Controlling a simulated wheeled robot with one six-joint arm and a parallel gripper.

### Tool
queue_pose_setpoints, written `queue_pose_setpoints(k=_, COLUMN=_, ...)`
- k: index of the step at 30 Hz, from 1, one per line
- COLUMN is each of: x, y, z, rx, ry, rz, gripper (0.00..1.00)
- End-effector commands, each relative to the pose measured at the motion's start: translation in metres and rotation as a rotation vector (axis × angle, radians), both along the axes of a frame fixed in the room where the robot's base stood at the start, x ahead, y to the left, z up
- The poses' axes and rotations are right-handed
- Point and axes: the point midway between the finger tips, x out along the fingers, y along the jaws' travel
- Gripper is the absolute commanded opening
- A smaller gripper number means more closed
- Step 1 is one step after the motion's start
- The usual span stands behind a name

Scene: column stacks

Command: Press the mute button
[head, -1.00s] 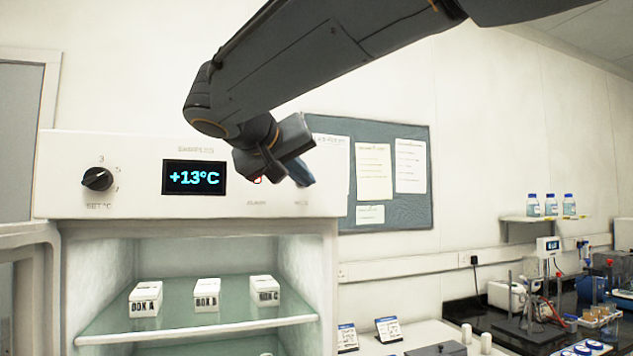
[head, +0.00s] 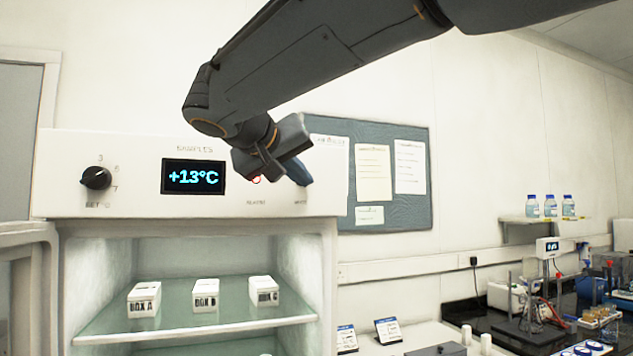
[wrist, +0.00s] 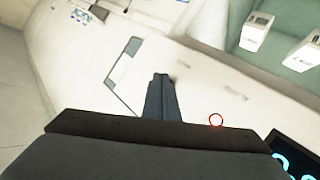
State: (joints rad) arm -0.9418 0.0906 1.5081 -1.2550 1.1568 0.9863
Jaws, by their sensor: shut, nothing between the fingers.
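The white control panel (head: 130,150) of the cabinet carries a dial (head: 96,178), a display (head: 193,177) reading +13°C and a red-lit alarm ring (head: 257,179). The ring also shows in the wrist view (wrist: 216,119). A small blurred label (head: 301,203), probably for mute, is at the panel's right end. The button above it is hidden behind my gripper in the head view. My gripper (head: 303,178) is shut and empty, its tips at the panel's right end. In the wrist view the closed fingers (wrist: 162,80) point at the panel near that label. I cannot tell whether they touch.
The cabinet is open below the panel, with several white boxes (head: 206,294) on a glass shelf (head: 180,320). A notice board (head: 400,210) hangs on the wall behind, to the right. A lab bench with equipment (head: 530,310) stands at the far right.

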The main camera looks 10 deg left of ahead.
Motion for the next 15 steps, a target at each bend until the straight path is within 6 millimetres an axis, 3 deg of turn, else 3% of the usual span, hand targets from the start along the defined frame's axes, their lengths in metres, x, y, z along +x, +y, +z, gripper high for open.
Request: queue_pose_setpoints(k=15, x=0.0044, y=0.0026, z=-0.0001, rx=0.0, ry=0.0, rz=0.0, gripper=0.0)
